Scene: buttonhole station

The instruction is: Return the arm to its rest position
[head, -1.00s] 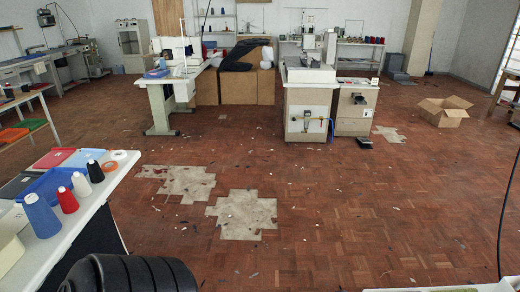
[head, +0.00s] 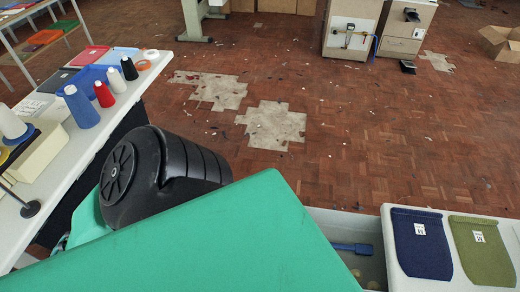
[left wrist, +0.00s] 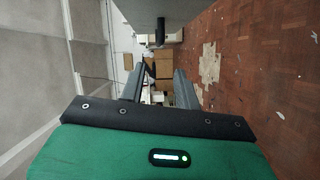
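My left arm shows in the head view as a black ribbed joint and a large green link across the lower left and bottom. My left gripper is outside the head view. In the left wrist view my left gripper (left wrist: 156,82) has its two grey fingers apart, with the room visible between them and nothing held. The wrist view is turned on its side, with the floor at right. My right arm and right gripper are in neither view.
At lower right, a navy pocket piece (head: 422,243) and an olive one (head: 483,250) lie on a white surface. The brown floor (head: 350,140) between is open.

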